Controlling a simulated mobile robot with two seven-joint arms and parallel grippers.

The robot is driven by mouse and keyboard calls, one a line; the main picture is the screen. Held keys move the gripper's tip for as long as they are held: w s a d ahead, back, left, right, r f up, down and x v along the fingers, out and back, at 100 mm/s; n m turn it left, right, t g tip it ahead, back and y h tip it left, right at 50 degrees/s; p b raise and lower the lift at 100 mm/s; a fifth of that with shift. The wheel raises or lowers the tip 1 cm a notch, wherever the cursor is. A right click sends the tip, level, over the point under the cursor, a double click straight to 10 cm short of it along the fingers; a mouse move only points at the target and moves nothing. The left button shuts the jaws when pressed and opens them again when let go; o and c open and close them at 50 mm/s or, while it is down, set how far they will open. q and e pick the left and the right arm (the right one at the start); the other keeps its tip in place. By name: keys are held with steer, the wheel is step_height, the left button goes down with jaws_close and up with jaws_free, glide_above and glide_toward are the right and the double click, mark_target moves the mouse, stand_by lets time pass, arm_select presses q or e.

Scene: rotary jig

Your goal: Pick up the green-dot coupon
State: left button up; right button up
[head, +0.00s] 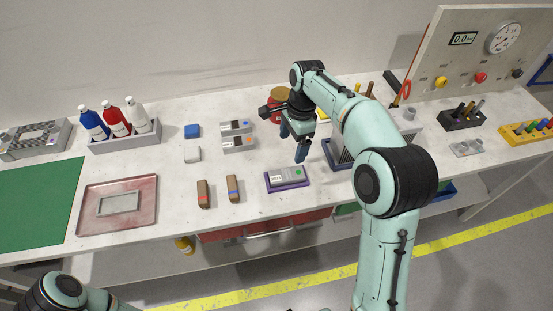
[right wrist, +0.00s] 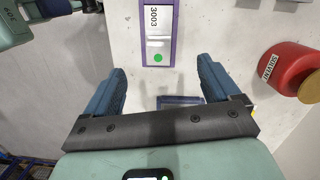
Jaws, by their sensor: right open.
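The green-dot coupon (head: 287,176) is a grey metal plate with a pale label and a green dot at one end. It lies in a shallow purple tray (head: 271,187) near the table's front edge. In the right wrist view the coupon (right wrist: 159,40) shows its green dot end nearest me and the label 3003. My right gripper (head: 298,150) is open and empty, above and behind the tray in the head view. In the wrist view its blue fingers (right wrist: 163,70) stand apart, with the coupon ahead between them. My left gripper is out of view; only its arm shows at lower left.
A red solvent can (right wrist: 292,70) is close to the right finger in the wrist view. Bare table lies between the tray and the brown blocks.

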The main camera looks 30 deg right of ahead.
steer(key=b, duration=0.1)
glide_above(287, 174)
steer(key=f, duration=0.7)
steer(key=shift+s+d+f, duration=0.25)
steer(key=shift+f, duration=0.05)
steer(key=shift+w+a+f+b, duration=0.1)
steer(key=shift+a+f+b, duration=0.05)
steer(key=shift+f, duration=1.25)
steer(key=shift+w+a+f+b, duration=0.1)
steer(key=shift+f+b, duration=0.05)
steer(key=shift+f, duration=1.2)
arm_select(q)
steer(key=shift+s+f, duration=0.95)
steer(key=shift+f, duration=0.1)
arm_select(e)
steer(key=c, duration=1.3)
